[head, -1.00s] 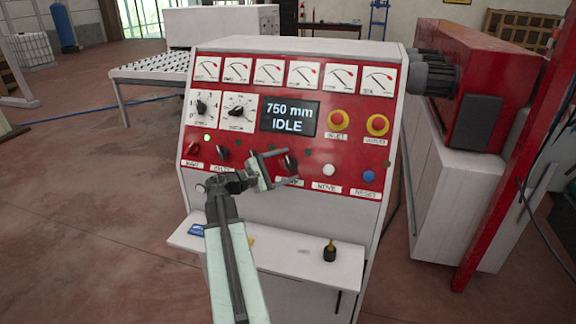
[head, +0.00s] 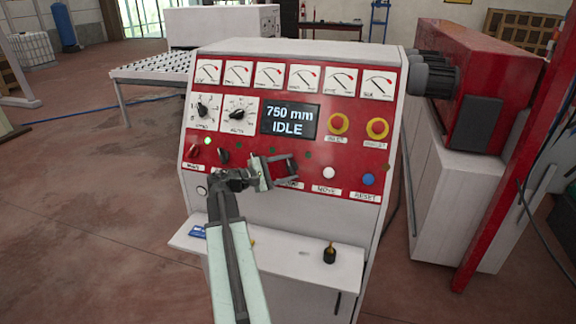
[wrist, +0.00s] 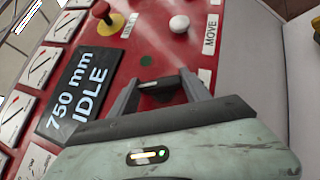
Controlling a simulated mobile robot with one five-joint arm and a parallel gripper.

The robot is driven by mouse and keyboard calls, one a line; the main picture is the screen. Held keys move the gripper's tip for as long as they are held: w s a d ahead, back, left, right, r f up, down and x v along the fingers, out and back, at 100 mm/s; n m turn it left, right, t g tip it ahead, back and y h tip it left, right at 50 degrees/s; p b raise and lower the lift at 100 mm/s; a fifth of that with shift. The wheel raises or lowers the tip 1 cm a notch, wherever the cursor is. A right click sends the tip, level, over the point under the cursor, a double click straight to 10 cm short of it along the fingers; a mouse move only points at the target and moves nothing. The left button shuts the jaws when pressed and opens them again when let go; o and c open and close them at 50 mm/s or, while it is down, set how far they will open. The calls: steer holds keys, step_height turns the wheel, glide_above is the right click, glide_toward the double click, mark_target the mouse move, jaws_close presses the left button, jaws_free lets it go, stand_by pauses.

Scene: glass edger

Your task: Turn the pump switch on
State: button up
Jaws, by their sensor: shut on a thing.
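The red control panel (head: 345,165) faces me, with a row of switches along its lower part. The pump switch, a dark knob above the partly covered PUMP label, is between the fingers of my gripper (head: 290,167). In the wrist view, my gripper (wrist: 160,80) has its two dark fingers against the panel, shut on the pump switch (wrist: 148,87), of which only a small dark part shows. A dark green, unlit lamp (wrist: 148,61) sits close to it. The switch's exact angle cannot be told. The display (head: 289,119) reads 750 mm IDLE.
Left of my gripper are a second black switch (head: 223,156) and the main switch (head: 193,152), with a lit lamp (head: 207,141) above. To the right are the white MOVE button (head: 329,173) and blue RESET button (head: 368,179). Two yellow-ringed red buttons (head: 338,123) sit above. A white shelf (head: 295,258) juts out below.

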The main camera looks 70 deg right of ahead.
steer(key=m+y+p, duration=0.1)
steer(key=r+m+y+p, duration=0.1)
steer(key=p, duration=0.1)
steer(key=shift+w+d, duration=0.1)
steer(key=shift+w, duration=0.05)
steer(key=m+y+p, duration=0.2)
steer(key=m+p, duration=0.1)
steer(key=p, duration=0.1)
steer(key=shift+r, duration=0.15)
steer(key=m+t+y+p, duration=0.2)
steer(key=m+p, duration=0.1)
steer(key=p, duration=0.2)
steer(key=shift+y, duration=0.4)
steer(key=shift+f+m+t+y+p, duration=0.25)
steer(key=shift+m+t+y+p, duration=0.25)
steer(key=shift+p, duration=0.45)
steer(key=shift+f, duration=0.1)
steer(key=o, duration=1.4)
